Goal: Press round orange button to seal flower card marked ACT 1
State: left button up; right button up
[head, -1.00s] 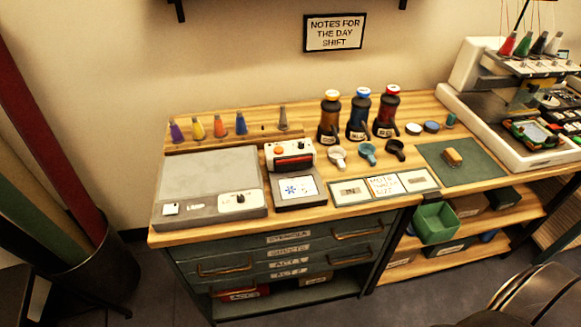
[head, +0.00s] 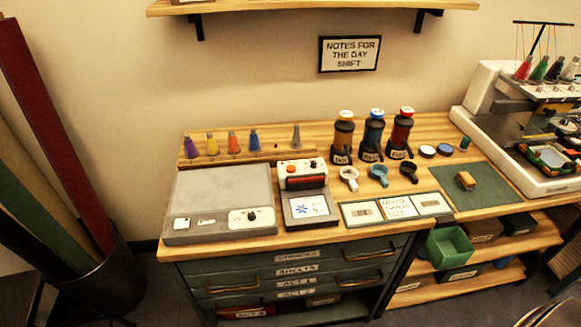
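A small white and grey press machine (head: 318,170) stands at the middle of the worktable. A round orange button (head: 291,168) sits on the left of its white top, and a red bar (head: 305,182) runs across its front. A white card with a blue flower mark (head: 308,207) lies on the machine's dark bed in front of the bar. The writing on the card is too small to read.
A grey flat machine (head: 220,190) stands left of the press. Several bottles, scoops and thread cones stand behind and right. Framed cards (head: 397,206) lie right of the press. A green mat (head: 480,190) and embroidery machine (head: 500,100) are farther right. A shelf (head: 310,6) hangs above.

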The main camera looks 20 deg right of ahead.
grip_shut()
dwell(1.2)
